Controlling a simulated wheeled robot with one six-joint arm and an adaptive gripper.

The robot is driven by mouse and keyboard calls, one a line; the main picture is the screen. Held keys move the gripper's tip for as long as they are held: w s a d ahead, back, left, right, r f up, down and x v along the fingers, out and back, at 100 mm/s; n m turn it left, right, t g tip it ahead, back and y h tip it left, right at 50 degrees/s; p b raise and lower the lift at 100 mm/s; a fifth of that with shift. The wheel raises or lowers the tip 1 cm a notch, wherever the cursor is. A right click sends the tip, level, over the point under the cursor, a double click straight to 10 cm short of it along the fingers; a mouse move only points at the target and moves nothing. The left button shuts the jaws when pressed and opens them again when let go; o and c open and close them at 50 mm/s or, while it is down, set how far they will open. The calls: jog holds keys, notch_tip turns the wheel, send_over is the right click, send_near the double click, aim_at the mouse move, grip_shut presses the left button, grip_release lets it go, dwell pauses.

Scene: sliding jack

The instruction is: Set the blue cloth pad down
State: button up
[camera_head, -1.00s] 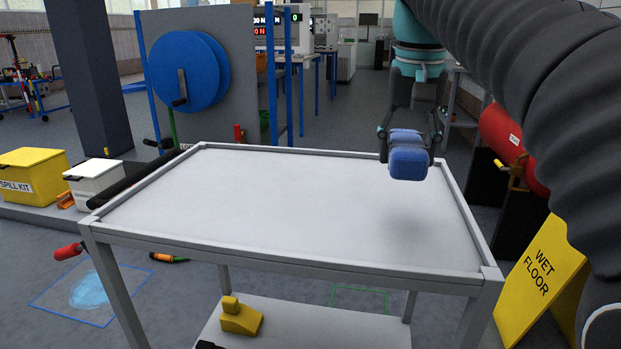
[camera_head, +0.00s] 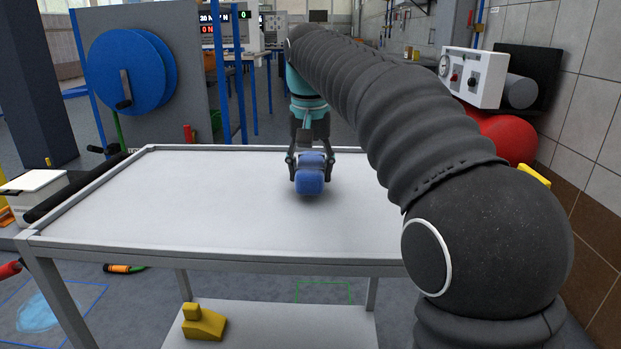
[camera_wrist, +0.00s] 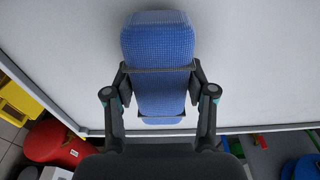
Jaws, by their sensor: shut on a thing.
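The blue cloth pad (camera_head: 310,181) is a rounded blue block over the grey cart top (camera_head: 212,202), near its back edge and right of the middle in the head view. My gripper (camera_head: 310,161) is shut on the pad, with one finger on each side. The wrist view shows the pad (camera_wrist: 158,45) between the fingers of my gripper (camera_wrist: 160,70), sticking out past them. A dark shadow lies close under the pad. I cannot tell whether the pad touches the cart top.
The cart top is otherwise bare, with a raised rim. A yellow wedge (camera_head: 203,322) stands on the cart's lower shelf. A black roll (camera_head: 72,185) runs along the left edge. A blue hose reel (camera_head: 130,72) and a red tank (camera_head: 505,137) stand beyond.

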aim_at(310, 165)
jog(key=shift+f, duration=0.7)
jog(key=shift+f, duration=0.15)
jog(key=o, duration=1.1)
jog(key=r, duration=0.3)
jog(key=r+p, duration=0.1)
jog(key=r, duration=0.3)
jog(key=s+r+p, duration=0.1)
jog(key=r, duration=0.2)
jog(key=shift+r, duration=0.2)
jog(key=shift+s+r, duration=0.2)
jog(key=shift+r, duration=0.7)
